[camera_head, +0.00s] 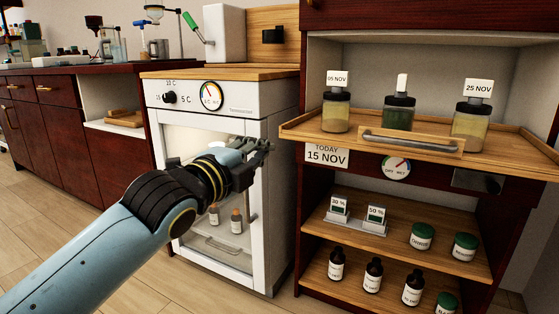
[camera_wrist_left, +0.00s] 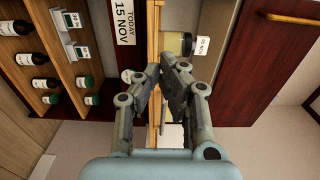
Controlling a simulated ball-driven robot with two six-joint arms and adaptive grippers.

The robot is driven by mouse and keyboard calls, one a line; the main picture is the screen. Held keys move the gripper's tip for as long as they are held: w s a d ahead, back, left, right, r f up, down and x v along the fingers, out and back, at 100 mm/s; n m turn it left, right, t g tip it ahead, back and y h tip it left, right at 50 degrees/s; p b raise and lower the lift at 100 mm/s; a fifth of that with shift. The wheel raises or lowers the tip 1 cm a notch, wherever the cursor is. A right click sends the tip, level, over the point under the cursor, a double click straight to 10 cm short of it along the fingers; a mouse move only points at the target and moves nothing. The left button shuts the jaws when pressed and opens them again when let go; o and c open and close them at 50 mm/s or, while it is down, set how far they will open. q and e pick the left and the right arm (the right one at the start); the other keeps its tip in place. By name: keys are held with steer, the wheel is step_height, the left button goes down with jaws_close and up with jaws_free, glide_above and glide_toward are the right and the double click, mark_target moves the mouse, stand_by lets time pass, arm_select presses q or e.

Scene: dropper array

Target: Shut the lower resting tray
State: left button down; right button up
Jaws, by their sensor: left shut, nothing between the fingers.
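A wooden tray (camera_head: 310,139) with a metal handle (camera_head: 411,143) sticks out of the dark red cabinet, below an open white-walled bay. On it stand a jar marked 05 NOV (camera_head: 336,114), a dark jar with a blank-looking tag (camera_head: 398,113) and a jar marked 25 NOV (camera_head: 470,122). My left gripper (camera_head: 266,145) is shut and empty, left of the tray's front left corner in the head view and in front of the white cooler. In the left wrist view the gripper's closed fingertips (camera_wrist_left: 166,72) overlap the tray's edge (camera_wrist_left: 155,40); contact cannot be told. My right gripper is not in view.
Below the tray are a TODAY 15 NOV sign (camera_head: 327,154), a DRY/WET dial (camera_head: 396,167), and shelves (camera_head: 325,222) with green-lidded jars and dark bottles. The white cooler (camera_head: 270,215) with a glass door stands left of the cabinet. Floor is clear at lower left.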

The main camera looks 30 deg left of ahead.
arm_select(q)
steer(key=b, duration=0.6)
glide_toward(293, 134)
steer(key=w, duration=0.4)
steer(key=w+d, duration=0.1)
steer(key=w, duration=0.1)
steer(key=shift+w+r, duration=0.4)
steer(key=shift+w, duration=0.25)
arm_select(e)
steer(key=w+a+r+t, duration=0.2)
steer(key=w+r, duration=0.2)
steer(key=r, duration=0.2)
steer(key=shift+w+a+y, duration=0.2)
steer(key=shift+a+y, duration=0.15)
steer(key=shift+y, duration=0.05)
